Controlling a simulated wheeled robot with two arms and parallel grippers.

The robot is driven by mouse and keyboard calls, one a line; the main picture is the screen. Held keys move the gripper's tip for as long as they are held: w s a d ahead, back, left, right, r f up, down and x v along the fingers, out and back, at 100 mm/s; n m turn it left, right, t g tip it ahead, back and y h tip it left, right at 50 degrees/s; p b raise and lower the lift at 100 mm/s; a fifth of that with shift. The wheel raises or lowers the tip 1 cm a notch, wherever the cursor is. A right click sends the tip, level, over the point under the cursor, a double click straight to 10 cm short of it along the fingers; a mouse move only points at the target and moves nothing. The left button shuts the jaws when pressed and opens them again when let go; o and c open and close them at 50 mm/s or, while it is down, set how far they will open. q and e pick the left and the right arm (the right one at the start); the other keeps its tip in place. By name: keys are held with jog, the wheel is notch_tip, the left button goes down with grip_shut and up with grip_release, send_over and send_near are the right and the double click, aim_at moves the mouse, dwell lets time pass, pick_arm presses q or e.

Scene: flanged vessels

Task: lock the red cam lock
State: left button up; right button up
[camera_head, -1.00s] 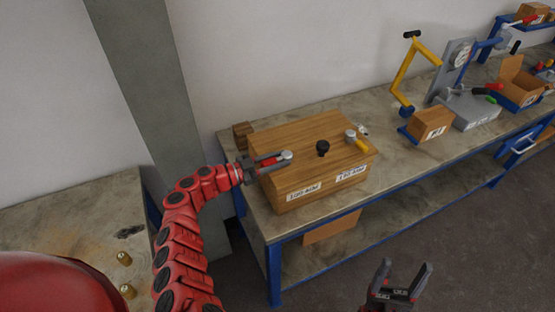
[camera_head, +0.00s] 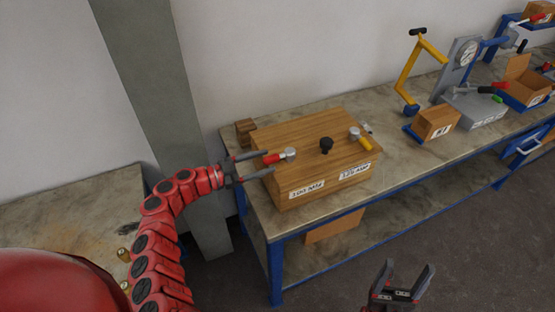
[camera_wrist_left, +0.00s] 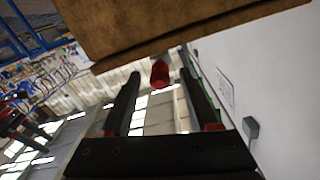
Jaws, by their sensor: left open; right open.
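The red cam lock (camera_head: 273,158) is a red handle with a grey metal hub on the top left of a wooden box (camera_head: 325,195). Its handle points left, toward my left gripper. In the left wrist view the red handle (camera_wrist_left: 160,75) shows just beyond the fingertips, under the box's wooden edge (camera_wrist_left: 190,30). My left gripper (camera_head: 268,164) is open, with its fingers on either side of the handle's end and nothing held. Whether a finger touches the handle cannot be told. My right gripper (camera_head: 405,280) is open and empty, low in front of the bench.
The box stands on a workbench (camera_head: 235,150). A yellow lever stand (camera_head: 425,75) and a cardboard box (camera_head: 437,121) stand to the right.

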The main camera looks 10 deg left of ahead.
pick_arm(q)
jog(key=b+v, duration=0.1)
jog(key=v, duration=1)
jog(key=shift+a+b, duration=0.15)
jog(key=shift+b, duration=0.2)
